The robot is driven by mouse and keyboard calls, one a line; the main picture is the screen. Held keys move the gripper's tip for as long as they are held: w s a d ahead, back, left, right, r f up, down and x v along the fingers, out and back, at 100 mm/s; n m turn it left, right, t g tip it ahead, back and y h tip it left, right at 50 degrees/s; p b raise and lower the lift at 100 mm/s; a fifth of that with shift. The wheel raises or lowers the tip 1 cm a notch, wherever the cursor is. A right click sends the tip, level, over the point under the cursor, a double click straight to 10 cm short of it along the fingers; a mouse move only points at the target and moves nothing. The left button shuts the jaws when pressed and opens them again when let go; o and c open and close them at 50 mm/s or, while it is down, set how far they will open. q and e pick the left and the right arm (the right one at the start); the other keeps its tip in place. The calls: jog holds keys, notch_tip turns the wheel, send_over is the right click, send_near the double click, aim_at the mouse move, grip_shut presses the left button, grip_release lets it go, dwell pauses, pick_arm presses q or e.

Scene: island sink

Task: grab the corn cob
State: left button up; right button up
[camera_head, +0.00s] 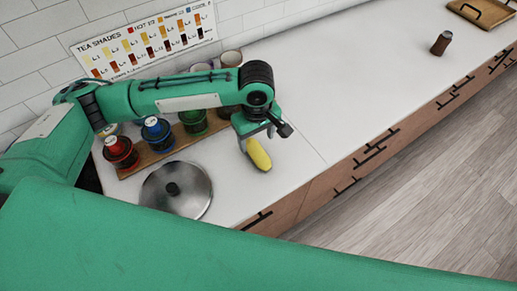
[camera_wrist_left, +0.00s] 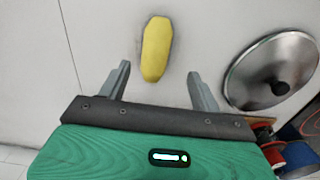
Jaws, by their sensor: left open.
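The yellow corn cob (camera_head: 259,155) lies on the white counter (camera_head: 235,178), just below my left gripper (camera_head: 264,132) in the head view. In the left wrist view the corn cob (camera_wrist_left: 156,48) lies ahead of the two fingertips, roughly midway between them and a little beyond. My left gripper (camera_wrist_left: 160,80) is open and empty, with its fingers apart on either side of the cob's near end. I cannot tell the exact height of the gripper above the counter. My right gripper is not in view.
A metal lid (camera_head: 177,189) with a dark knob sits left of the cob. A wooden tray (camera_head: 159,155) with several coloured jars stands behind it. Mugs (camera_head: 231,59) are near the wall. A brown shaker (camera_head: 441,43) is far right. The counter right of the cob is clear.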

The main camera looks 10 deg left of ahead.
aim_at(258, 150)
pick_arm(q)
jog(key=f, duration=0.2)
jog(key=shift+w+f, duration=0.25)
jog(key=shift+f, duration=0.1)
jog(key=shift+w+f+p, duration=0.1)
jog(key=shift+f+p, duration=0.25)
jog(key=shift+f, duration=0.15)
jog(key=shift+f+p, duration=0.3)
jog(key=shift+f, duration=0.1)
notch_tip(258, 150, down, 4)
jog(key=shift+w+f+p, duration=0.1)
jog(key=shift+p, duration=0.45)
jog(key=shift+c, duration=1.2)
jog(key=c, duration=0.9)
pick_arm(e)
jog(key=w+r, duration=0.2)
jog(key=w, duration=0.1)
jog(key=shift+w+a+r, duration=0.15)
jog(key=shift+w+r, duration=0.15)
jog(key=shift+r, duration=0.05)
pick_arm(q)
jog(key=shift+c, duration=0.2)
